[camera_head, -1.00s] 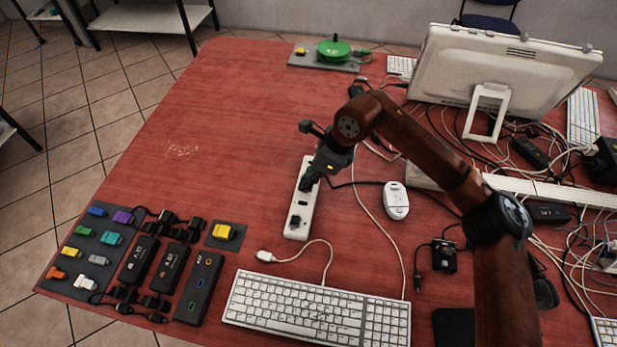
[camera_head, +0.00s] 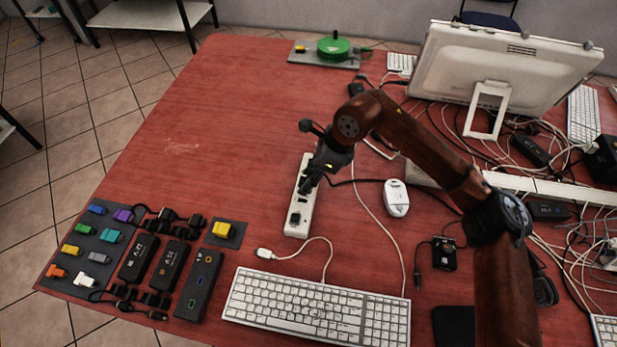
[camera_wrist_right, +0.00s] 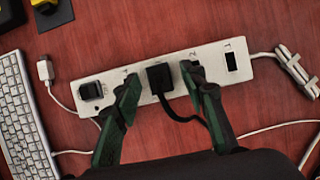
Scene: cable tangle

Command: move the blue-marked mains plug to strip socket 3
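The white power strip (camera_head: 305,212) lies on the red table, its black socket openings in a row; it also shows in the right wrist view (camera_wrist_right: 212,66). A black mains plug (camera_wrist_right: 160,78) with a black cable stands on the strip, at the third position counting from the end labelled 1. No blue mark shows on it. My right gripper (camera_wrist_right: 160,80) is open, with one finger on each side of the plug and a small gap to each. In the head view my right gripper (camera_head: 312,180) hides most of the plug. My left gripper is not in view.
Another black part (camera_wrist_right: 91,90) sits at the strip's far end from label 1. A white keyboard (camera_head: 315,308), a white mouse (camera_head: 396,198) and a yellow block on a dark pad (camera_head: 223,231) lie nearby. Cables crowd the right side.

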